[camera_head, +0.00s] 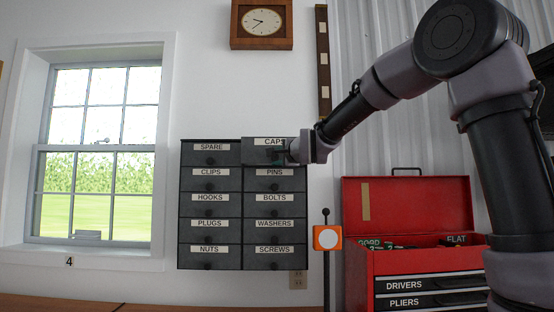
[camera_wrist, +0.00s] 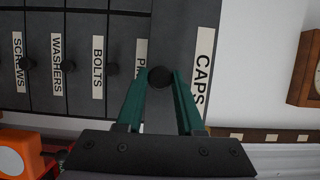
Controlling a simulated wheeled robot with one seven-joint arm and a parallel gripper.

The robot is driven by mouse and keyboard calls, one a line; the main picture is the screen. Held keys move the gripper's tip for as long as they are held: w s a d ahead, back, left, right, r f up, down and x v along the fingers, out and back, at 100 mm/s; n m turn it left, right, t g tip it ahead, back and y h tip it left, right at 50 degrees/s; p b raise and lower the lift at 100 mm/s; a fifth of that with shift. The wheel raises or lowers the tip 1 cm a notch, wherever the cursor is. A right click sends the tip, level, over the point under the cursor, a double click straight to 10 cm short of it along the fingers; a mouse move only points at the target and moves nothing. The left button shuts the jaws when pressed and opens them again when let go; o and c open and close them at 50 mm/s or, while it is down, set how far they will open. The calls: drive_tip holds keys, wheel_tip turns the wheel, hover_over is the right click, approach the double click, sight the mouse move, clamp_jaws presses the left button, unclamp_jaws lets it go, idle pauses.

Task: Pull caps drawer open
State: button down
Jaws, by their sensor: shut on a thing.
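The caps drawer (camera_head: 258,153) is at the top right of a dark wall cabinet with two columns of labelled drawers. Its front looks larger and stands out a little from the drawers around it. In the wrist view the caps drawer (camera_wrist: 203,45) is at the right, past the pins drawer. My gripper (camera_head: 284,153) is at the right part of the drawer front, over its knob. In the wrist view my gripper's green fingers (camera_wrist: 160,82) are shut on the round black knob (camera_wrist: 160,76), one on each side. How far the drawer is out is hard to tell.
The pins drawer (camera_head: 274,186) is directly below. An open red toolbox (camera_head: 356,210) stands at the lower right, with an orange device (camera_head: 327,237) on a post beside it. A clock (camera_head: 262,24) hangs above. A window (camera_head: 100,150) is at the left.

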drive_tip(key=c, duration=0.6)
unclamp_jaws()
drive_tip(key=shift+s, duration=0.1)
drive_tip(key=v, duration=1)
drive_tip(key=shift+s+d, duration=0.1)
drive_tip(key=shift+s, duration=0.2)
drive_tip(key=shift+d, duration=0.1)
drive_tip(key=s+d+f+n+g+h, duration=0.35)
drive_tip(key=s+d+f, duration=0.4)
drive_tip(key=d, duration=0.35)
drive_tip(key=s+d+f+n+g, duration=0.2)
drive_tip(key=s+f, duration=0.2)
drive_tip(key=s, duration=0.2)
drive_tip(key=s+d+f+n+g+h, duration=0.1)
drive_tip(key=s+d+f+g, duration=0.1)
drive_tip(key=s+f, duration=0.3)
drive_tip(key=s+d+f+n+g, duration=0.2)
drive_tip(key=s+d+f, duration=0.1)
drive_tip(key=s+f, duration=0.2)
drive_tip(key=shift+s+d+f+n+h, duration=0.1)
drive_tip(key=shift+s+d+n+h, duration=0.1)
drive_tip(key=shift+s, duration=0.25)
drive_tip(key=shift+s+d+n+h, duration=0.1)
drive_tip(key=shift+s+d+n, duration=0.1)
drive_tip(key=shift+s, duration=0.25)
